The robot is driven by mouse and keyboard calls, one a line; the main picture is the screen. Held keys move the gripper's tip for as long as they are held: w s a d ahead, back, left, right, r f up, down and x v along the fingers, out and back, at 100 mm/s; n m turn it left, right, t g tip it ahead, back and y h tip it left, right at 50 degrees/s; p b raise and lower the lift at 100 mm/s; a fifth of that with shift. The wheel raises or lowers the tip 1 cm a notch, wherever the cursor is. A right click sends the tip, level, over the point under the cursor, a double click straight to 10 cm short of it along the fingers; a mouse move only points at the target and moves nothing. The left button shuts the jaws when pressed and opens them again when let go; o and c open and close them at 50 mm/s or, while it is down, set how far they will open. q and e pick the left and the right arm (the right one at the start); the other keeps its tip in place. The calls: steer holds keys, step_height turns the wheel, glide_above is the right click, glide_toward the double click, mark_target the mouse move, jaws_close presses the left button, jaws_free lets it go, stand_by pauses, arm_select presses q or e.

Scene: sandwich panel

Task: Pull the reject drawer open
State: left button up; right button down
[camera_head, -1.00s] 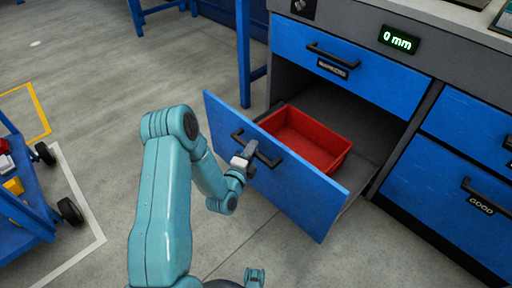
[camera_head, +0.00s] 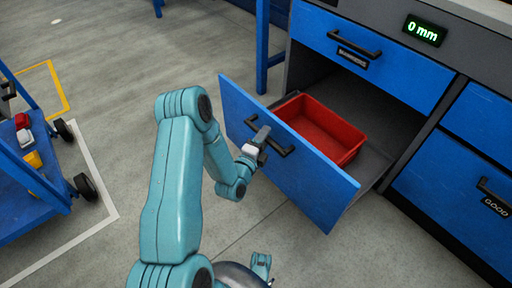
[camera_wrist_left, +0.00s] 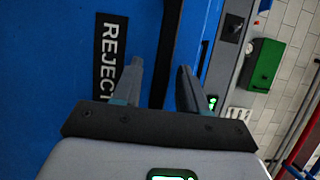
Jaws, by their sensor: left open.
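The reject drawer (camera_head: 285,165) stands pulled well out of the cabinet, with a blue front and a red bin (camera_head: 322,130) inside. Its black handle (camera_head: 283,149) is on the front. My left gripper (camera_head: 263,136) is at the handle's left part. In the left wrist view, the open fingers (camera_wrist_left: 158,85) are on either side of the dark handle bar (camera_wrist_left: 169,40), and the REJECT label (camera_wrist_left: 110,55) is left of them. I cannot tell whether the fingers touch the bar.
A closed blue drawer (camera_head: 375,60) is above, below a display (camera_head: 426,30) reading 0 mm. The GOOD drawer (camera_head: 455,200) is closed at right. A blue cart (camera_head: 30,195) stands at left. Grey floor between cart and drawer is clear.

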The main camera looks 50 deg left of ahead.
arm_select(q)
steer(key=p+v, duration=0.6)
steer(key=v, duration=0.9)
steer(key=shift+s, duration=0.35)
arm_select(e)
step_height(320, 180, up, 6)
steer(key=s+a, duration=0.1)
steer(key=s, duration=0.1)
steer(key=shift+g, duration=0.4)
arm_select(q)
steer(key=shift+d, duration=0.15)
arm_select(e)
steer(key=shift+a, duration=0.1)
